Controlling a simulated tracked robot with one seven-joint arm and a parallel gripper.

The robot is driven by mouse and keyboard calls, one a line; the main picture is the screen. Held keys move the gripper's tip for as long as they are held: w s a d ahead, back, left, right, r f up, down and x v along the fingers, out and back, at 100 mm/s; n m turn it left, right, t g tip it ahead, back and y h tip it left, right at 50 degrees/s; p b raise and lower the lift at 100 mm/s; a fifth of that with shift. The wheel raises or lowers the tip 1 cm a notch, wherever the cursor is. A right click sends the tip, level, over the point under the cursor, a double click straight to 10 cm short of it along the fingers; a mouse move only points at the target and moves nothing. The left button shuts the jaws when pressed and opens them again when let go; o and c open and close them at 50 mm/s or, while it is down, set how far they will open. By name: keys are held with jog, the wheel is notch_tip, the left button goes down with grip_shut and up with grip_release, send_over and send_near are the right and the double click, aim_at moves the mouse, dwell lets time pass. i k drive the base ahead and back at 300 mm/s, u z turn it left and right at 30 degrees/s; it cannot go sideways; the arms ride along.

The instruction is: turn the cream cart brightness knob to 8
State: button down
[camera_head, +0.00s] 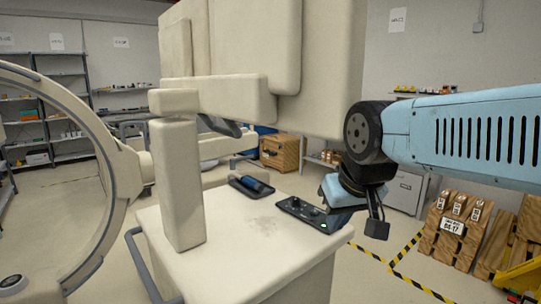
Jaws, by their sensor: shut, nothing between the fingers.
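The cream cart (215,262) stands in the middle of the view with a flat top. A dark control panel (296,208) lies on its right rear edge, with small knobs and a green spot on it. I cannot make out which knob is brightness or what it reads. My gripper (377,229) hangs from the blue arm just right of the panel, past the cart's edge, pointing down. Its fingers look small and dark, shut with nothing between them, and apart from the panel.
A dark tray (251,187) with a blue item sits at the top's back. A cream post (177,185) and large cream housing (235,50) rise over the cart. A large ring (95,125) stands left. Wooden crates (452,228) stand right, beyond yellow-black floor tape.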

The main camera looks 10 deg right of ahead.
aim_at(296, 201)
jog(key=z, duration=0.1)
jog(key=k, duration=0.9)
jog(key=z, duration=0.55)
jog(key=k, duration=0.9)
jog(key=z, duration=0.6)
jog(key=i, duration=2)
jog(key=u, duration=1)
jog(key=i, duration=0.75)
jog(key=u, duration=0.7)
